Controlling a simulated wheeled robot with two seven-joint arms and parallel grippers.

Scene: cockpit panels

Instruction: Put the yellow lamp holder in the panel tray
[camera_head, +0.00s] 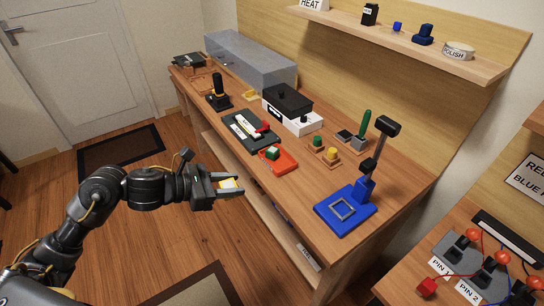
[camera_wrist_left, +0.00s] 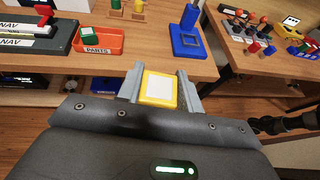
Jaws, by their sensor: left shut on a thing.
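My left gripper (camera_head: 231,186) is shut on a square yellow holder with a white middle, taken to be the yellow lamp holder (camera_head: 229,183). It is held in the air in front of the bench's front edge. In the left wrist view the holder (camera_wrist_left: 159,89) sits between the two grey fingers. A black tray (camera_head: 262,143) on the bench holds a white-topped panel and a red piece; I cannot tell whether this is the panel tray. An orange-red tray marked PARTS (camera_wrist_left: 98,45) is beside it, with a green block in it. My right gripper does not show clearly.
A blue stand (camera_head: 345,212) with a hammer-like post is at the bench's right end. A white box with a black top (camera_head: 290,108), pegs with green and yellow pieces (camera_head: 326,150) and a black joystick (camera_head: 217,93) are also on the bench. A shelf (camera_head: 400,37) hangs above.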

